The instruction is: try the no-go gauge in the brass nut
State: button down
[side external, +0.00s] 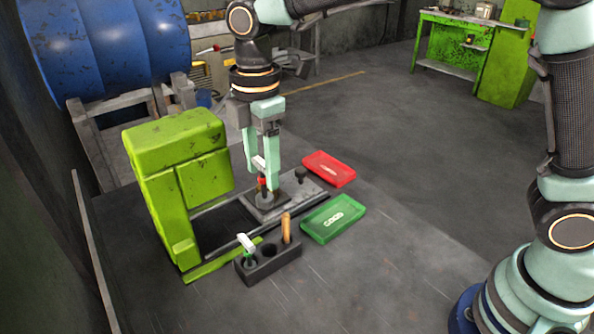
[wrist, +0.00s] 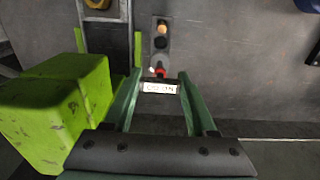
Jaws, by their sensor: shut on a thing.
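My gripper (side external: 262,168) is shut on the white handle (wrist: 160,87) of the no-go gauge (side external: 262,184), which has a red band and a grey plug end pointing down. The gauge hangs upright in the air, and in the wrist view it overlaps the near end of the dark gauge block. The brass nut (wrist: 97,4) shows at the top edge of the wrist view, on the grey fixture, left of and beyond the gauge. In the side view I cannot make out the nut; the gauge covers part of the fixture plate (side external: 316,190). The gauge is apart from the nut.
The black gauge block (side external: 279,265) holds a green-banded gauge (side external: 248,250) with a white handle and a wooden-handled tool (side external: 286,228); its middle hole is empty. The green press (side external: 160,185) stands left. A red tray (side external: 329,168) and green GOOD tray (side external: 333,219) lie right.

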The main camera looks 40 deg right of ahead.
notch_tip(320, 180, up, 4)
jog(key=shift+r, duration=0.1)
jog(key=shift+w+r, duration=0.15)
jog(key=shift+w, duration=0.05)
jog(key=w+d+f, duration=0.9)
jog(key=w+f, duration=0.4)
jog(key=shift+w, duration=0.4)
jog(key=shift+f, duration=0.8)
dwell(1.2)
jog(key=shift+r, duration=0.4)
jog(key=shift+r, duration=0.35)
jog(key=shift+r, duration=0.25)
